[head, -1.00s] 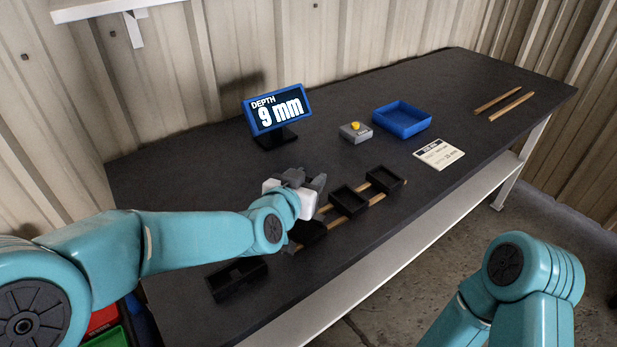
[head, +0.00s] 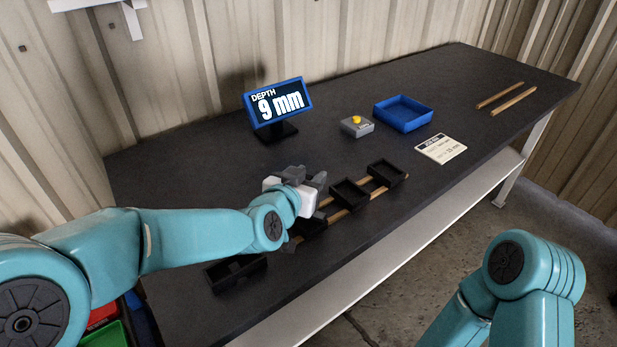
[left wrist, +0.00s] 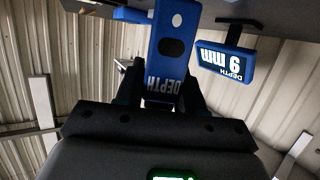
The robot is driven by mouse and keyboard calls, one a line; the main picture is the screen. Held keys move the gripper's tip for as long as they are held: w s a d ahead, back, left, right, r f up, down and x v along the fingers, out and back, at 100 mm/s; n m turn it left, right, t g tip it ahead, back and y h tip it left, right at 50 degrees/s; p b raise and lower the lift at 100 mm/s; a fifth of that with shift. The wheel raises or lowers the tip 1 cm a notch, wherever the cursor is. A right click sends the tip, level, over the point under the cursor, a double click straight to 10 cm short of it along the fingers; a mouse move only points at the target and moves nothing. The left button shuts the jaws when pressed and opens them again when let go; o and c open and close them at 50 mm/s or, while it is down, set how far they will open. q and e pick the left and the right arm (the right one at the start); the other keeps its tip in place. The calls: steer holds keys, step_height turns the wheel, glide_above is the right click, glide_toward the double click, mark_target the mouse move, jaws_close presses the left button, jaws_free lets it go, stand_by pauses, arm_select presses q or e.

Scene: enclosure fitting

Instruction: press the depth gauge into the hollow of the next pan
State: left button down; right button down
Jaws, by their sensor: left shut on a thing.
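In the left wrist view the blue depth gauge (left wrist: 172,50), lettered DEPTH, sits between the dark fingers of my left gripper (left wrist: 165,92), which is shut on it. In the head view my left gripper (head: 312,183) is above the table near the row of black pans, and hides the gauge. Two empty-looking pans, a middle one (head: 349,194) and a far one (head: 386,173), sit on wooden rails. A nearer pan (head: 313,229) is partly behind my arm. Another black pan (head: 236,272) lies off the rails, partly covered. My right gripper is out of view.
Table between is clear.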

arm_select(q)
steer(key=shift+f+b, duration=0.4)
steer(key=shift+f, duration=0.05)
stand_by(1.5)
step_height(320, 180, up, 7)
steer(key=p, duration=0.6)
steer(key=shift+r, duration=0.2)
stand_by(1.3)
